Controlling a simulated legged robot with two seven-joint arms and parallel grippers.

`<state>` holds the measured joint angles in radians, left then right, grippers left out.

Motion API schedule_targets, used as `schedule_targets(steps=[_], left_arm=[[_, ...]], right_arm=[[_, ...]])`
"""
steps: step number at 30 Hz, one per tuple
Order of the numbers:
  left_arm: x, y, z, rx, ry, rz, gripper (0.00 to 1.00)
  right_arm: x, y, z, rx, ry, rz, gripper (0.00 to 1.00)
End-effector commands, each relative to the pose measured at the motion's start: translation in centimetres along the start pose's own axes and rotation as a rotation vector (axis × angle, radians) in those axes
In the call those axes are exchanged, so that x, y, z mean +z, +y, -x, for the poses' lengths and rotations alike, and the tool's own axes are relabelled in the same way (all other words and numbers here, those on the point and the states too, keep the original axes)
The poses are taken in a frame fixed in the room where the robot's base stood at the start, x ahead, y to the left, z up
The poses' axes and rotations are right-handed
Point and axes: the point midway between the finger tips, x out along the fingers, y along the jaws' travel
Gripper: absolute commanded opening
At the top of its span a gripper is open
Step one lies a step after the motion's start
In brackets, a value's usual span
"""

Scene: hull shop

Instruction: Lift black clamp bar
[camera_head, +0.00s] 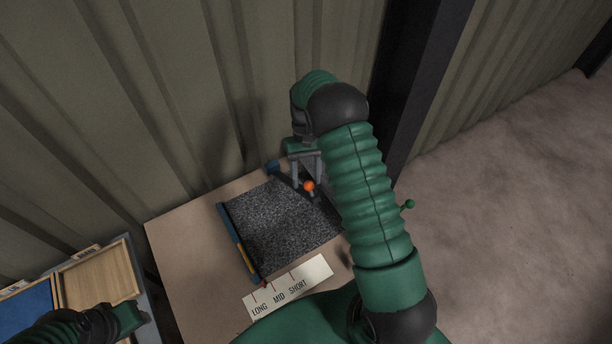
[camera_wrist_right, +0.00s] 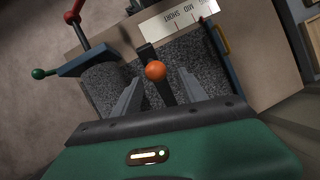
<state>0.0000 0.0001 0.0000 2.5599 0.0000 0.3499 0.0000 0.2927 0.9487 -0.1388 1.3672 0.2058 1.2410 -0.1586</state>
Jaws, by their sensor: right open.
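The black clamp bar (camera_wrist_right: 147,55) lies across a speckled dark grey sheet and carries an orange ball knob (camera_wrist_right: 155,71). In the head view the orange knob (camera_head: 309,186) shows near the sheet's far edge; much of the bar is hidden by my right arm and gripper. My right gripper (camera_wrist_right: 159,77) is open, with one finger on each side of the knob and bar in the wrist picture. I cannot tell whether the fingers touch anything. The right gripper (camera_head: 308,178) points down in the head view. My left gripper (camera_head: 128,318) is at the lower left, its jaws unclear.
The sheet (camera_head: 280,235) lies on a tan table (camera_head: 180,240) beside a LONG, MID, SHORT label strip (camera_head: 290,285). A blue and yellow rail (camera_head: 238,243) borders it. Red (camera_wrist_right: 69,17) and green (camera_wrist_right: 38,73) knobs stand nearby. A corrugated wall (camera_head: 150,100) rises close behind. A divided tray (camera_head: 100,275) is at left.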

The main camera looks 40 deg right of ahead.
Motion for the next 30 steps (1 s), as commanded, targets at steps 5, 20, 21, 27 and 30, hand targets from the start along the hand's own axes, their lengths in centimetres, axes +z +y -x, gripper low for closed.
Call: schedule_targets(steps=[5,20,21,27,30], left_arm=[[0.1,0.0,-0.4,0.000,0.000,0.000,0.36],[0.7,0.0,-2.9,0.000,0.000,0.000,0.36],[0.7,0.0,-3.0,0.000,0.000,0.000,0.36],[0.5,0.0,-2.2,0.000,0.000,0.000,0.36],[0.5,0.0,-2.2,0.000,0.000,0.000,0.36]], right_arm=[[-0.1,0.1,0.7,0.000,0.002,0.000,0.50],[-0.7,0.0,13.3,0.000,-0.001,0.000,0.50],[-0.6,0.0,14.1,0.001,0.000,-0.001,0.50],[-0.6,0.0,16.4,0.000,-0.003,0.000,0.50],[-0.6,0.0,16.8,0.000,-0.004,0.000,0.50]])
